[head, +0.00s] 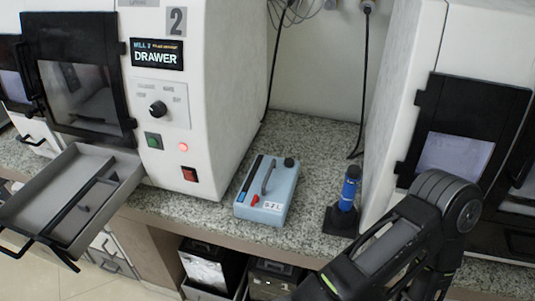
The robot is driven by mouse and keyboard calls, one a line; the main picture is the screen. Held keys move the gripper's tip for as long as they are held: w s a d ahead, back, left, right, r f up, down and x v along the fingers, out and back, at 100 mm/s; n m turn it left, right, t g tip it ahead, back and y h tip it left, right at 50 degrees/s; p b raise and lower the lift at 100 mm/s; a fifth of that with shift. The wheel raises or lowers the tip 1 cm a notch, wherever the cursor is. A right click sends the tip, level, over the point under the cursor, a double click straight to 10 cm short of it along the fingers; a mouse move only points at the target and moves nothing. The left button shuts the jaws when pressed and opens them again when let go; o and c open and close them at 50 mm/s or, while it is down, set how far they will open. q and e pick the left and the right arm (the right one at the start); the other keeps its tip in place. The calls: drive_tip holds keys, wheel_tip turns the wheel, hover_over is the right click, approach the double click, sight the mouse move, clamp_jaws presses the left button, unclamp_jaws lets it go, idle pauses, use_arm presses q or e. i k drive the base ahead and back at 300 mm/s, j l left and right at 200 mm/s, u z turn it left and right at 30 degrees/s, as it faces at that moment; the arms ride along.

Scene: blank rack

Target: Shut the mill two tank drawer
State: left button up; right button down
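The mill marked 2 (222,95), a white machine with a "DRAWER" label, stands on the counter at the left. Its grey tank drawer (57,182) is pulled out from below the dark window door (82,82) and juts past the counter's front edge. The black bar handle (42,243) is at the drawer's front end. The tray looks mostly empty, with a small dark spot inside. My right arm (405,240) comes in at the lower right, well away from the drawer; its gripper is out of the frame. My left gripper is not in view.
A light blue box (268,188) and a blue-and-black upright tool (348,190) stand on the speckled counter (312,155). Another white machine (480,60) is at the right. Dark bins (270,281) sit under the counter. Open floor (95,285) shows at the lower left.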

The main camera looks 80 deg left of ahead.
sight(25, 216)
drive_tip(key=u, duration=4.4)
drive_tip(key=l+z, duration=0.1)
drive_tip(key=z, duration=0.4)
